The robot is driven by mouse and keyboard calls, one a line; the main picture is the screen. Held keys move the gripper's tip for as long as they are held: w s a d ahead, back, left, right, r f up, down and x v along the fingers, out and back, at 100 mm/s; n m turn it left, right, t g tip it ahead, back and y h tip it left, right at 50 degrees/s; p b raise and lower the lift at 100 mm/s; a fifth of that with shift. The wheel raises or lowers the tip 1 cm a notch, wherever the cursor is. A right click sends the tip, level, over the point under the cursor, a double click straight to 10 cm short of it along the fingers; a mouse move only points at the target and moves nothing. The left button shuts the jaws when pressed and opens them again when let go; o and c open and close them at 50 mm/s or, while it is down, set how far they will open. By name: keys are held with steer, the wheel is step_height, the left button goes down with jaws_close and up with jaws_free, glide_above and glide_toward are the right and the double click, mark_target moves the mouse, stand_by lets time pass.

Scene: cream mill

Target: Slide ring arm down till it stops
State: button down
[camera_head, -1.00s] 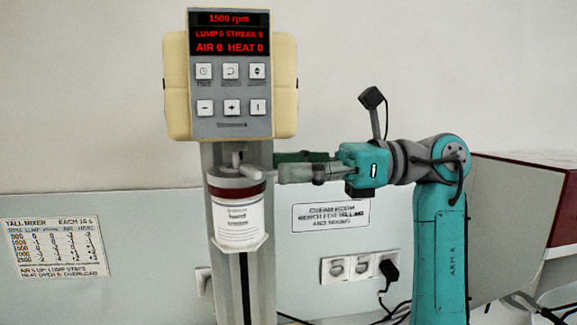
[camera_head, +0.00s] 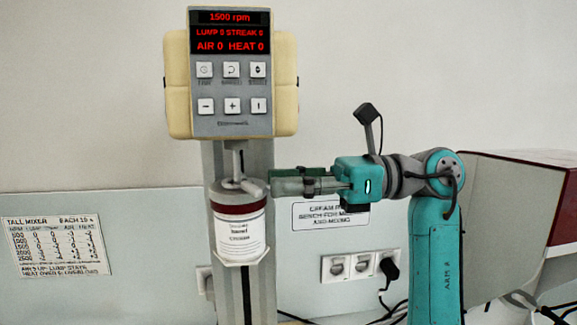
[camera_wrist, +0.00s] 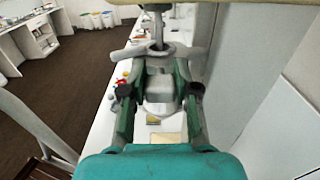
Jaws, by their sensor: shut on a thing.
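The white jar (camera_head: 239,235) with a dark red band stands upright in front of the mixer column, under the control head. A pale holder (camera_head: 243,259) shows beneath it. The grey ring arm (camera_head: 252,187) is at the jar's top, below the mixer's shaft (camera_head: 238,163). My gripper (camera_head: 271,184) reaches in from the right at the height of the jar's top. In the wrist view, my gripper (camera_wrist: 162,84) has its fingers on both sides of a grey block of the ring arm (camera_wrist: 161,90). The exact contact is partly hidden by the fingers.
The control head (camera_head: 231,75) reads 1500 rpm, with lump, streak, air and heat at 0. The column (camera_head: 230,290) runs on below the jar with a dark slot and is clear there. Wall sockets (camera_head: 360,266) with a plug and cables are at the lower right.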

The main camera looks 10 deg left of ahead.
step_height(320, 180, down, 4)
steer(key=shift+r, duration=0.15)
steer(key=c, duration=0.8)
jaws_free()
steer(key=shift+c, duration=0.2)
steer(key=v, duration=0.7)
steer(key=shift+d, duration=0.25)
steer(key=shift+w+r, duration=0.1)
